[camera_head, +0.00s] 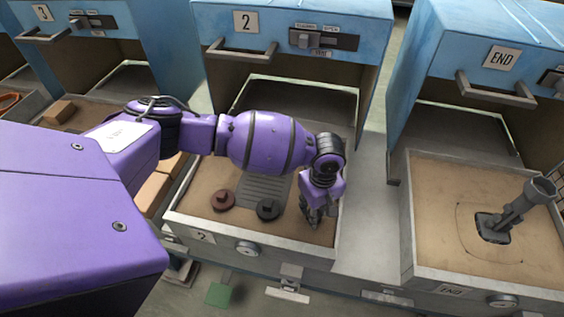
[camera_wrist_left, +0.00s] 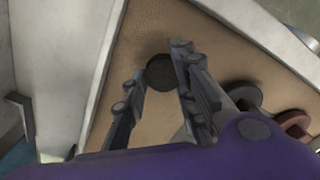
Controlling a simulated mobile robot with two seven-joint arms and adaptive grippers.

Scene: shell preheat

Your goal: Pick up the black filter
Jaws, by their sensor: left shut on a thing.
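My left gripper (camera_head: 313,219) points down over the right part of the sand-coloured tray marked 2 (camera_head: 282,248). In the left wrist view the black filter (camera_wrist_left: 160,73) is a dark round piece between the two fingertips, and the gripper is shut on it. In the head view the fingers mostly hide this piece. I cannot tell whether it touches the tray floor. My right gripper is not in view.
A dark grey disc (camera_head: 267,209) and a reddish-brown disc (camera_head: 222,200) with raised knobs lie left of the gripper in the same tray. The END tray (camera_head: 440,270) at right holds a grey upright pipe (camera_head: 520,205). Blue housing 2 (camera_head: 340,20) stands behind.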

